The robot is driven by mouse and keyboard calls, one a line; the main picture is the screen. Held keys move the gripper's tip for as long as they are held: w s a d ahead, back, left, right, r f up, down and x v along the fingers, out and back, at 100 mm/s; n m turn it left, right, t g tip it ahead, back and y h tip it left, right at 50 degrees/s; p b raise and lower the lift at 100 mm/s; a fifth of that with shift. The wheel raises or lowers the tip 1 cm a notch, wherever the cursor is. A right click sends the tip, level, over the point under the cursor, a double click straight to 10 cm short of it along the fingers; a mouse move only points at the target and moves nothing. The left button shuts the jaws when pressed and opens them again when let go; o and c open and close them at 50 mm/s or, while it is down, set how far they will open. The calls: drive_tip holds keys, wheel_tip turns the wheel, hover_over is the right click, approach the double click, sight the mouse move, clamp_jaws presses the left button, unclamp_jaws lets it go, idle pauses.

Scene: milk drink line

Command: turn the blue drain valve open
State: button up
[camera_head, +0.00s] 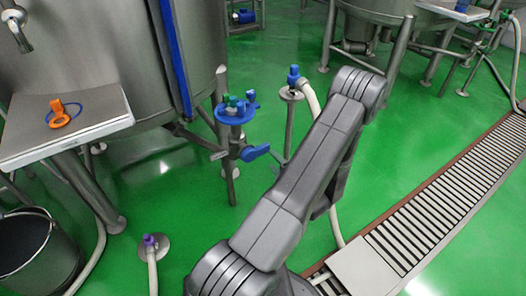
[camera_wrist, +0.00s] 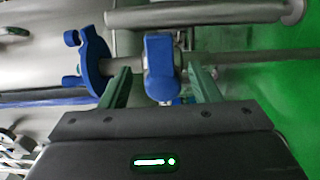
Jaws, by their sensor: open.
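The blue drain valve handle (camera_head: 256,152) sticks out to the right on a metal pipe beside the tank, just below a round blue holder (camera_head: 236,117). In the wrist view the blue handle (camera_wrist: 159,68) appears between the two fingertips of my gripper (camera_wrist: 161,84). The fingers are apart, with a visible gap on each side of the handle. I cannot tell how deep the handle sits between them. The blue holder (camera_wrist: 93,58) shows to the left in the wrist view. My gripper is hidden behind my arm in the head view.
A steel tank (camera_head: 110,70) stands at the left, with a shelf (camera_head: 110,112) bearing an orange-handled item (camera_head: 58,113). A black bucket (camera_head: 35,255) stands below. A hose (camera_head: 309,97) with a blue fitting stands right of the valve. A floor drain grate (camera_head: 450,205) runs at the right.

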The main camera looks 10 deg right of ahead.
sight(265, 150)
drive_tip(key=b+x, duration=0.1)
drive_tip(key=x, duration=0.7)
drive_tip(key=shift+b, duration=0.3)
clamp_jaws()
drive_tip(key=shift+d, duration=0.1)
